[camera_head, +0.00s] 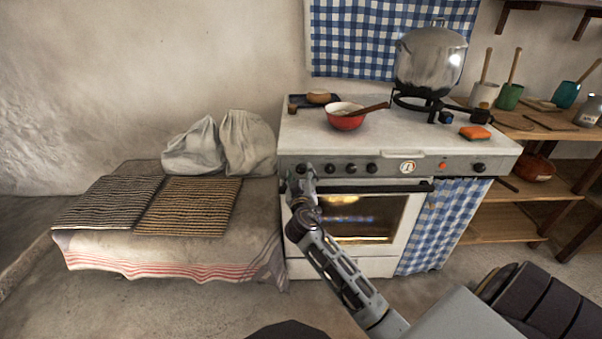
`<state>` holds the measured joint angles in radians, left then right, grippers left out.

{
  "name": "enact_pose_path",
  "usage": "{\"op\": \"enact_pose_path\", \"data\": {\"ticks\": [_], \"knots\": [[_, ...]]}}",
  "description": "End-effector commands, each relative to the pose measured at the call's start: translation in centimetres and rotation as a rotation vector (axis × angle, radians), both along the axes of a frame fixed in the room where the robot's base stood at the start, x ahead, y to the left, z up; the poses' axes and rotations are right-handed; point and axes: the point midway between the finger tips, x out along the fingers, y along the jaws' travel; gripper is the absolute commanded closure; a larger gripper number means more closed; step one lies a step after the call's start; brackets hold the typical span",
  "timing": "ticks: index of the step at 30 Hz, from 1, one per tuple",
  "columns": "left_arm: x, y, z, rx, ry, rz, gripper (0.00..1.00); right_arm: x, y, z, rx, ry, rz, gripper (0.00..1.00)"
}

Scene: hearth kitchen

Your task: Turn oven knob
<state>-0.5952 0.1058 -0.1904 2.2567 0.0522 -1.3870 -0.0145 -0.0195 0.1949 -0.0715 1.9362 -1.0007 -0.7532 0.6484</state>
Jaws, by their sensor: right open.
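The white oven (300,254) stands against the wall, with a glass door and a grey panel along its top front. Several dark knobs sit on the panel, including one (350,168) left of the round dial (407,167) and one at the far right (478,167). My right gripper (307,178) is open in front of the panel's left end, over the leftmost knob. It partly hides that knob, and I cannot tell whether it touches it. My right forearm covers part of the oven door. My left gripper is not in view.
A cloth-covered bench (150,252) with mats and sacks stands left. Wooden shelves (505,222) stand right.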

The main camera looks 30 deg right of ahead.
Motion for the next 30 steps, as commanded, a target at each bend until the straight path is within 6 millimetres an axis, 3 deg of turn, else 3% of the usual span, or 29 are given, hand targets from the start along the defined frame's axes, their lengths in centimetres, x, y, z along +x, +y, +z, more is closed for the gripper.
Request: {"op": "enact_pose_path", "data": {"ticks": [9,20,30], "knots": [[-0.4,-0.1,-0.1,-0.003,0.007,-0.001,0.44,1.6,-1.0,0.0,0.0,0.0,0.0,0.44],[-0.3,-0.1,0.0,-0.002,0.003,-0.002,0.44,1.8,-1.1,0.0,0.001,-0.001,0.0,0.44],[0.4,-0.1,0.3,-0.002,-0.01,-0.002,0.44,1.8,-1.1,0.0,0.001,0.0,0.0,0.87]]}}
